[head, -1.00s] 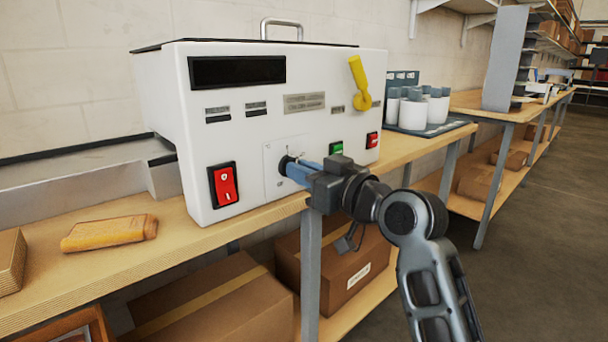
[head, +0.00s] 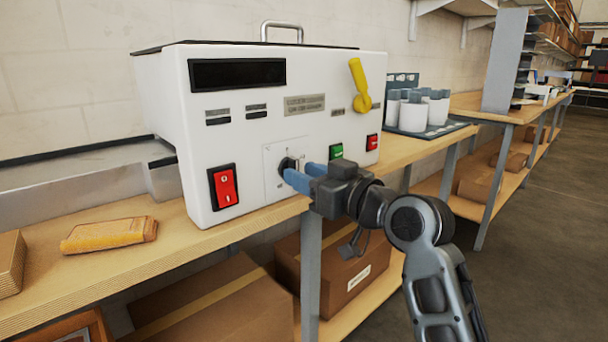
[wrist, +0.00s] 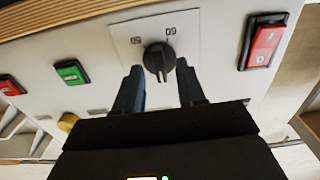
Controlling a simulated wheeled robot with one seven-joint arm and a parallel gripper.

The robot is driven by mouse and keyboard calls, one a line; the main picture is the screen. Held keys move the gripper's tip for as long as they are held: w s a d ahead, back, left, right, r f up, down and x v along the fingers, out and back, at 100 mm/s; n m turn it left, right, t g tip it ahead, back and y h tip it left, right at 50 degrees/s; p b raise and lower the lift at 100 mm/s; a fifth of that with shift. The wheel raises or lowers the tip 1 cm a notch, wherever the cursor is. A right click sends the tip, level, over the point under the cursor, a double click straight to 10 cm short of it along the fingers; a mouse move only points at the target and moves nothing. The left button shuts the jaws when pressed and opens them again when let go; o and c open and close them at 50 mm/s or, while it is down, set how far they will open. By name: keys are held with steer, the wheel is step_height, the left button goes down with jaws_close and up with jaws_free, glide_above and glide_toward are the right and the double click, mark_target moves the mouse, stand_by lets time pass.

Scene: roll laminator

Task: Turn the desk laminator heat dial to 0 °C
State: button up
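The laminator (head: 240,110) is a white box on the wooden bench. Its heat dial (head: 286,164) is a small black knob on a pale square plate on the front. In the wrist view the dial (wrist: 159,60) has its ridge running up and down the picture, with a pale mark at the lower end. Numbers are printed around it; one reads 60 and others are hard to read. My gripper (head: 297,171) is open, its two blue fingers spread on either side of the dial. In the wrist view both fingers are visibly apart from the knob.
A red rocker switch (head: 225,187) is left of the dial; green (head: 336,151) and red (head: 372,142) buttons are right. A yellow lever (head: 360,84) sticks out above. The display (head: 237,72) is dark. A tan packet (head: 108,234) lies on the bench.

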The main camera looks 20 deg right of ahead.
steer(key=v, duration=0.7)
stand_by(0.3)
steer(key=s+a+f+m+g+h, duration=0.1)
steer(key=s+f+m+h, duration=0.2)
steer(key=s+f, duration=0.9)
steer(key=s+a+f+m+g+h, duration=0.1)
steer(key=s+f+m+h, duration=0.15)
steer(key=s+f, duration=1)
steer(key=s+r+n, duration=0.1)
steer(key=s+r, duration=0.2)
steer(key=s, duration=0.6)
steer(key=s+r+n, duration=0.1)
steer(key=s+r, duration=0.1)
steer(key=s, duration=0.7)
step_height(320, 180, up, 13)
steer(key=p, duration=1.3)
steer(key=shift+w+a, duration=0.2)
steer(key=shift+a, duration=0.1)
steer(key=shift+f, duration=0.1)
